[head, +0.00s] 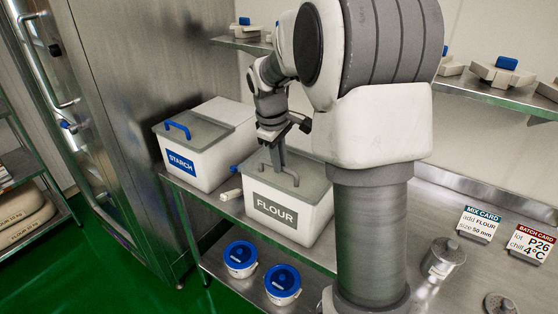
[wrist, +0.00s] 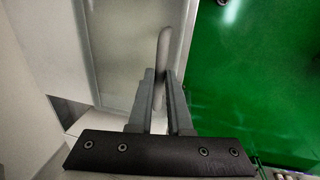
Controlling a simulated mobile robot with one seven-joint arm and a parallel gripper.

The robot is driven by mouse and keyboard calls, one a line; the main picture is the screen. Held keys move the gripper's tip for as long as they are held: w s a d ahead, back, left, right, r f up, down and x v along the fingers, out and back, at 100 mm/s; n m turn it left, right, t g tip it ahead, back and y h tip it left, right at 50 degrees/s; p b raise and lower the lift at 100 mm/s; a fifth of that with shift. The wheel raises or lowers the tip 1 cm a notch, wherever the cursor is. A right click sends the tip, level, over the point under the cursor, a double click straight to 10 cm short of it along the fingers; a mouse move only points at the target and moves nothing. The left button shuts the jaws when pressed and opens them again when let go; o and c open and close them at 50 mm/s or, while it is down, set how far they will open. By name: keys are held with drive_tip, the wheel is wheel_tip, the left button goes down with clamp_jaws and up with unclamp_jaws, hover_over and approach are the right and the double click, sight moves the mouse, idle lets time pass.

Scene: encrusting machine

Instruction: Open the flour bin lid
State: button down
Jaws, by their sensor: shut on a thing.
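The flour bin (head: 283,211) is a white box with a grey FLOUR label on the steel table. Its grey lid (head: 313,180) lies on top of the bin and appears closed. A grey handle (head: 290,178) stands on the lid. My gripper (head: 280,168) is above the lid, fingers pointing down, shut on the handle. In the wrist view my gripper (wrist: 160,85) has the handle (wrist: 162,50) between its two fingers, with the pale lid (wrist: 120,50) to the left. Part of the lid is hidden behind my arm.
A STARCH bin (head: 196,158) with a blue handle stands to the left. Two blue-lidded tubs (head: 241,254) are on the lower shelf. Cards (head: 478,223) and a metal canister (head: 443,258) are on the right. A steel cabinet (head: 120,90) stands at left.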

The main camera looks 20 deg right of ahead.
drive_tip(key=p, duration=0.5)
hover_over(304, 155)
drive_tip(key=a, duration=0.1)
drive_tip(key=shift+s+r, duration=0.15)
drive_tip(key=shift+s, duration=0.3)
drive_tip(key=shift+w+d, duration=0.4)
drive_tip(key=shift+d, duration=0.15)
drive_tip(key=c, duration=0.8)
unclamp_jaws()
drive_tip(key=shift+s, duration=0.1)
drive_tip(key=shift+c, duration=0.2)
wheel_tip(304, 155, up, 17)
drive_tip(key=s+a, duration=0.2)
drive_tip(key=a, duration=0.1)
